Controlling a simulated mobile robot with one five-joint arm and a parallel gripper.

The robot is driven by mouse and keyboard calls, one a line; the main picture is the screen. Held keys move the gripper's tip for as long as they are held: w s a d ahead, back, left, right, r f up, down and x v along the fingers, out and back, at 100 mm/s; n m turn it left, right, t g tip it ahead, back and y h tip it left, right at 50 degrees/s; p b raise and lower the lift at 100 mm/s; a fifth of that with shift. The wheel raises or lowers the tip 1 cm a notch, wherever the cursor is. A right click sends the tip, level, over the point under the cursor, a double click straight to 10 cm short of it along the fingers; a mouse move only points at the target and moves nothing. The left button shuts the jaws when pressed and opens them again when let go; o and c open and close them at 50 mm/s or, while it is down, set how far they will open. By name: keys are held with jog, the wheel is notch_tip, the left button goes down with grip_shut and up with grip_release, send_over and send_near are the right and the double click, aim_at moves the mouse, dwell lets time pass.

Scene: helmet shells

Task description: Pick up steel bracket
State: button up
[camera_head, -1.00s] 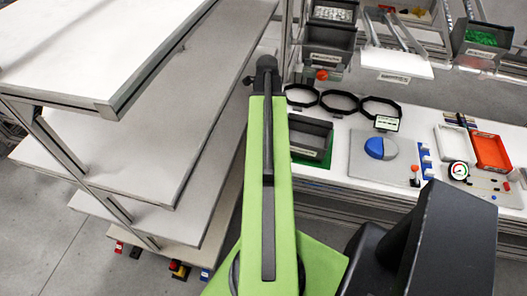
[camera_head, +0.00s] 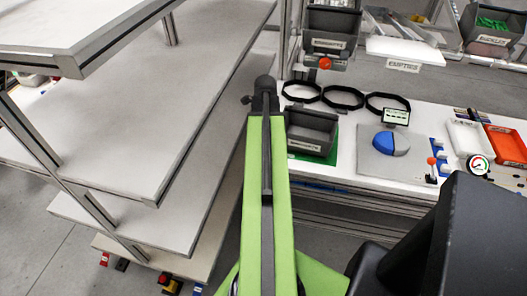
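I cannot make out a steel bracket in the head view. A dark grey open bin (camera_head: 312,131) stands on a green mat (camera_head: 318,170) at the near left of the white workbench. It has a small label on its front, too small to read surely, and its inside looks dark. My green arm reaches up the middle of the view and ends in a dark joint just left of this bin. My gripper's fingers do not show.
Tall white shelving (camera_head: 150,130) stands close on the left. On the bench are several black rings (camera_head: 343,98), a grey plate (camera_head: 375,165) with a blue and grey disc (camera_head: 391,143), a dial gauge (camera_head: 478,165), and white (camera_head: 466,137) and red (camera_head: 505,146) trays. Bins hang above.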

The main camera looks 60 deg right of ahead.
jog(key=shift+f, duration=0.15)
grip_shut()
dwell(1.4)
